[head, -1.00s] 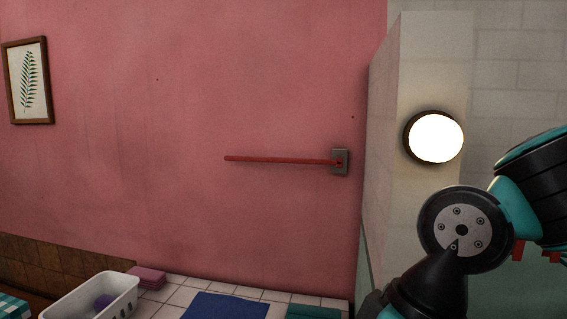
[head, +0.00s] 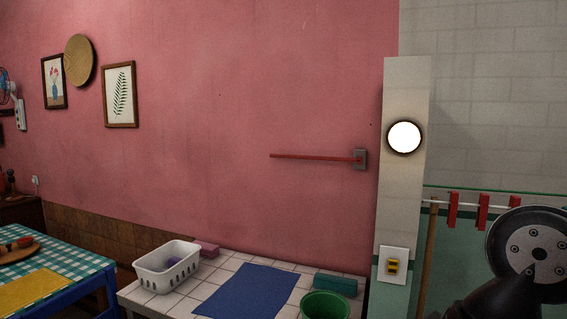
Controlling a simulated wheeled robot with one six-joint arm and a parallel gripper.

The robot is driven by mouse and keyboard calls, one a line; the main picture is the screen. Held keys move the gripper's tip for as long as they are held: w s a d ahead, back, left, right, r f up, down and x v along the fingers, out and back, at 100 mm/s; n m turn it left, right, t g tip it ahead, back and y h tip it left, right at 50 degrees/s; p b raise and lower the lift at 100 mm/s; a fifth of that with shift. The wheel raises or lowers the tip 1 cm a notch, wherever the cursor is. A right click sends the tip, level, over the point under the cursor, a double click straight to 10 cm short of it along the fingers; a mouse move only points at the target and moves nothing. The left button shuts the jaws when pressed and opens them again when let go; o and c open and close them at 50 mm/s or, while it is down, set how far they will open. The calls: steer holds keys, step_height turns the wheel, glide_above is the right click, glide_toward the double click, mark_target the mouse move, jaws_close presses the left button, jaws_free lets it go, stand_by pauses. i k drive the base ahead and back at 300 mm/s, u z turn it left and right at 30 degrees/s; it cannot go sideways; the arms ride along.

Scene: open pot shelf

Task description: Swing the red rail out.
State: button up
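The red rail (head: 315,157) is a thin bar on the pink wall in the head view. The bar runs left from the bracket, close along the wall as far as I can tell. Part of my arm shows at the lower right, well to the right of the rail. My gripper is outside the picture, so its state does not show.
Below the rail stands a white tiled counter (head: 190,298) with a white basket (head: 166,269), a blue mat (head: 246,291), a green bucket (head: 326,306) and a teal block (head: 335,285). A pillar with a round lamp (head: 404,137) juts out right of the bracket. A checkered table (head: 85,262) stands left.

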mark_target(359, 159)
steer(key=z, duration=0.35)
steer(key=k, duration=0.2)
steer(key=u, duration=1.5)
steer(key=i, duration=0.85)
steer(key=u, duration=0.5)
steer(key=i, duration=0.85)
steer(key=z, duration=0.45)
steer(key=i, duration=0.65)
steer(key=z, duration=1.1)
steer(key=i, duration=0.5)
steer(key=z, duration=0.5)
